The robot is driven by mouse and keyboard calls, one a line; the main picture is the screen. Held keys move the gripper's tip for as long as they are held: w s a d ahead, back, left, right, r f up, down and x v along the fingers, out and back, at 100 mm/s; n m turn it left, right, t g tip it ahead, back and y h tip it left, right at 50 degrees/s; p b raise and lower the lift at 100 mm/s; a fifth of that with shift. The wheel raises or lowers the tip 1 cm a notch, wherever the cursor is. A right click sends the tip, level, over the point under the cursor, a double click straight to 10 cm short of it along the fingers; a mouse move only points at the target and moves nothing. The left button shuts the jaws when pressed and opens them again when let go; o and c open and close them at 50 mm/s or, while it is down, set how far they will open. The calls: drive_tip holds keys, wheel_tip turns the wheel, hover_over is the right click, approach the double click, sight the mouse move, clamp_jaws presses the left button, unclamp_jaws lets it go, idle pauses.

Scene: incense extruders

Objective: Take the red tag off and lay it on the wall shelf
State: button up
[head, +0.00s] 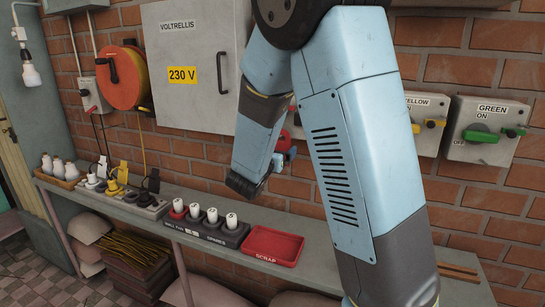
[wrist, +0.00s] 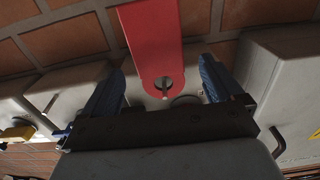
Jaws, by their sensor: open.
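The red tag (wrist: 151,38) shows in the wrist view as a flat strip running from the top edge to a rounded end with a round hole. A thin grey pin shows in the hole. My gripper (wrist: 162,84) is open, with one blue finger on each side of the tag's holed end and a visible gap to each. The long grey shelf (head: 322,238) runs along the wall below.
On the shelf stand a red scrap tray (head: 272,246), a dark holder with several white-topped pieces (head: 231,221), and sockets with plugs (head: 115,183). Switch boxes with yellow (head: 428,122) and green (head: 482,134) handles are on the wall at right. A grey cabinet (head: 197,68) is at left.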

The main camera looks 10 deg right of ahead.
sight(281, 145)
drive_tip(key=shift+x, duration=2.95)
drive_tip(key=c, duration=1)
drive_tip(key=shift+s+r, duration=0.1)
drive_tip(key=shift+r, duration=0.15)
drive_tip(key=shift+c, duration=0.2)
drive_tip(key=shift+s+a, duration=0.1)
drive_tip(key=shift+a, duration=0.05)
drive_tip(key=shift+v, duration=2.8)
drive_tip(key=shift+r, duration=0.2)
